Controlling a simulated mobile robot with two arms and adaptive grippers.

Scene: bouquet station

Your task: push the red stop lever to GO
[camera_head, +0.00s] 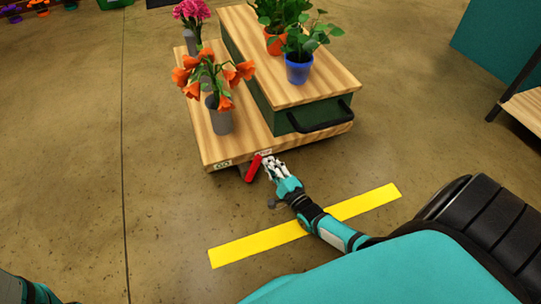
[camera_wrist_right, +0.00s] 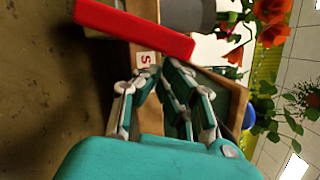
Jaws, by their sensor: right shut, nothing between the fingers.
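The red stop lever (camera_head: 253,168) hangs at the front edge of the wooden cart (camera_head: 208,137), tilted, its lower end to the left. A GO label (camera_head: 222,164) is on the edge left of the lever. A label partly hidden near the lever's top (camera_head: 265,153) starts with S in the right wrist view (camera_wrist_right: 147,60). My right gripper (camera_head: 268,163) is shut and empty, just right of the lever. In the right wrist view the red lever (camera_wrist_right: 135,28) crosses above the fingertips (camera_wrist_right: 158,68); I cannot tell whether they touch. My left gripper is out of view.
On the cart stand orange flowers in a grey vase (camera_head: 218,117), pink flowers (camera_head: 192,10), a blue pot plant (camera_head: 298,68) and a green drawer with a black handle (camera_head: 320,118). A yellow floor stripe (camera_head: 240,247) lies in front.

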